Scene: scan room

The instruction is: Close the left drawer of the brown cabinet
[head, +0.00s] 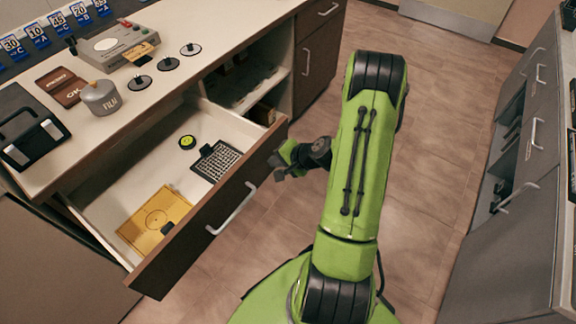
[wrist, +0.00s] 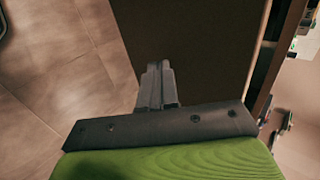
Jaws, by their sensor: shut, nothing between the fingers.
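The left drawer (head: 213,226) of the brown cabinet is pulled well out in the head view. Its dark brown front carries a silver bar handle (head: 232,210). Inside the white drawer lie a yellow plate (head: 152,222), a dark grid piece (head: 215,161) and a small round yellow-black item (head: 187,142). My gripper (head: 277,170) is by the far right end of the drawer front, on its outer side. In the wrist view my gripper (wrist: 160,75) is shut and empty, its fingertips against or just short of a dark brown panel (wrist: 195,45). I cannot tell whether they touch.
The cabinet top (head: 190,25) holds a grey device (head: 118,45), a metal pot (head: 101,97), black discs and blue number tags. An open shelf (head: 245,85) is beside the drawer. A grey cabinet (head: 515,150) stands to the right. Floor (head: 430,130) between them is clear.

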